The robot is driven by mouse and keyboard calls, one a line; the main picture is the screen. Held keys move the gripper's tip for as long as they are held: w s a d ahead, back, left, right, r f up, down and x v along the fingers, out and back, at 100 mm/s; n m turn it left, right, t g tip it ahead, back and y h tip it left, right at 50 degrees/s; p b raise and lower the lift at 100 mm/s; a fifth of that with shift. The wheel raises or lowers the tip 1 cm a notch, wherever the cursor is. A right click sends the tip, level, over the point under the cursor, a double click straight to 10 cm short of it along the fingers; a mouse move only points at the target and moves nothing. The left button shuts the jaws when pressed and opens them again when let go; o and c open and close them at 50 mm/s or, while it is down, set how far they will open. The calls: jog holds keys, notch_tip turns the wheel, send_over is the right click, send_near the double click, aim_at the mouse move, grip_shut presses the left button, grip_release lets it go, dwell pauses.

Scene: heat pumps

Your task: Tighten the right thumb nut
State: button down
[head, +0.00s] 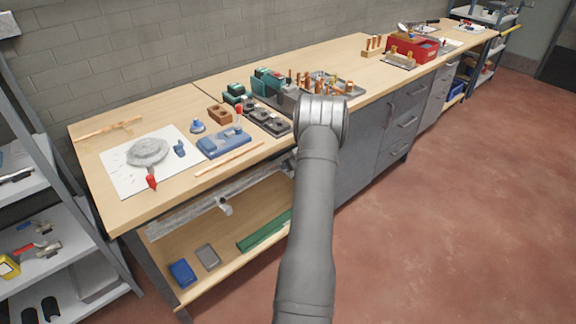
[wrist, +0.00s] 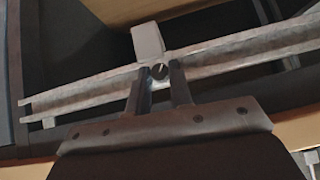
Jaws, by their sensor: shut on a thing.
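In the wrist view, a small dark round thumb nut (wrist: 159,72) sits on a long grey metal rail (wrist: 90,91), just below a pale block (wrist: 147,42). My gripper (wrist: 160,76) has its two dark fingers on either side of this nut, shut on it. In the head view, the rail (head: 185,213) runs under the bench top, and a pale fitting (head: 224,207) shows on its left part. My own arm hides the right end of the rail, the nut and my gripper there.
The wooden bench top (head: 200,90) above the rail carries a blue tool (head: 223,143), a sheet of paper (head: 118,178) and copper parts. A lower shelf (head: 215,248) holds a green bar (head: 264,231) and a blue box (head: 182,272). Grey drawers (head: 400,125) stand right; the floor in front is clear.

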jog(key=shift+w+r+m+g+y, duration=0.1)
jog(key=shift+w+m+g+y, duration=0.1)
jog(key=shift+m+g+y, duration=0.3)
jog(key=shift+w+m+g+y, duration=0.15)
jog(key=shift+m+g+y, duration=0.15)
jog(key=shift+g+y, duration=0.3)
jog(key=shift+w+d+m+g+y, duration=0.15)
jog(key=shift+m+g+y, duration=0.55)
jog(key=shift+y, duration=0.5)
jog(key=c, duration=1.6)
grip_release()
jog(key=shift+o, duration=0.6)
jog(key=shift+d+r, duration=0.1)
jog(key=shift+d, duration=0.15)
jog(key=shift+o, duration=0.2)
jog(key=shift+v, duration=2.25)
jog(key=shift+d, duration=0.1)
